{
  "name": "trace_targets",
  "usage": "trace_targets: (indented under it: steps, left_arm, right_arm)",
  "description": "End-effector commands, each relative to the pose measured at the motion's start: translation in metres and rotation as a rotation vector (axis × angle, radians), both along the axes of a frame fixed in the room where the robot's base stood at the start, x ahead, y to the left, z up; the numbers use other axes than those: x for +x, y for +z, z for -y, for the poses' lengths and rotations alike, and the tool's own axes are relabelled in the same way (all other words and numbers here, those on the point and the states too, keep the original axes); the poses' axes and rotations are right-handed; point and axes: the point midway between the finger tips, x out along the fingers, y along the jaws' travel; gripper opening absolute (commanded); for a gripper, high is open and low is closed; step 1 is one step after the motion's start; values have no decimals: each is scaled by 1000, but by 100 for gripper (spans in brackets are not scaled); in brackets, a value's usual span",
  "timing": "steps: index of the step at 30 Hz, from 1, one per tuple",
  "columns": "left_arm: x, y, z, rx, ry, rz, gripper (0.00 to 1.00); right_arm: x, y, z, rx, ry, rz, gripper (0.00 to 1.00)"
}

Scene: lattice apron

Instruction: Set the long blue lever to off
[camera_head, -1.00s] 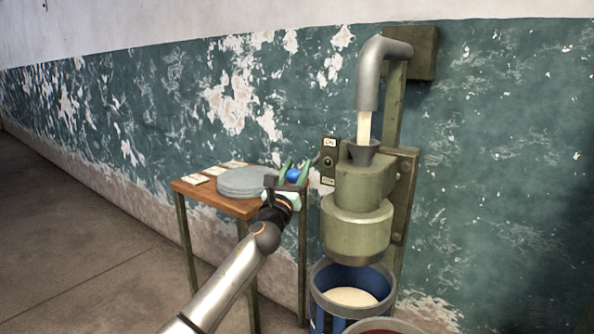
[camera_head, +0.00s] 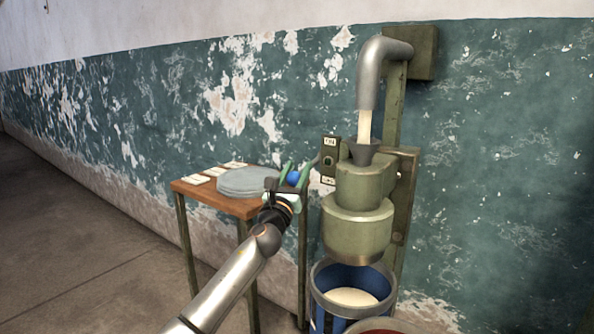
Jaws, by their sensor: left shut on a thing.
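A green machine (camera_head: 365,187) stands against the wall, with a dark switch plate (camera_head: 328,161) on its left side. The long lever has a blue ball knob (camera_head: 293,178) at its end; its thin shaft (camera_head: 315,161) extends left from the plate, partly hidden by a finger. The plate has a small label at its top and another at its bottom, too small to read. My left gripper (camera_head: 291,178) is shut on the blue knob, its green-edged fingers on either side of it. My right gripper is out of view.
A small wooden table (camera_head: 225,200) with a stack of grey round sheets (camera_head: 247,182) and pale cards stands left of the machine. A blue bucket (camera_head: 340,308) of pale grain sits below the spout. A pale stream runs from the pipe (camera_head: 371,80) into the funnel.

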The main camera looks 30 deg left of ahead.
Motion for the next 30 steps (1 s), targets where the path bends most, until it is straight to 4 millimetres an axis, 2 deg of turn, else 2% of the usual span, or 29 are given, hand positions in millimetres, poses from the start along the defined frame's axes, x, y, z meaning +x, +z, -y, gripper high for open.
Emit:
trace_targets:
  steps: [1,14,15,23,30]
  left_arm:
    - [2,-17,1,4,4,-30,0]
    - [2,-17,1,5,4,-30,0]
    - [2,-17,1,4,4,-30,48]
    - [2,-13,0,2,2,-22,76]
    - [1,-10,0,2,2,-18,76]
  right_arm:
    - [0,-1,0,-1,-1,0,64]
    - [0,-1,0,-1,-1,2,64]
    - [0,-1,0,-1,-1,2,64]
    - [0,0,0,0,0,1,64]
    - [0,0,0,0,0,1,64]
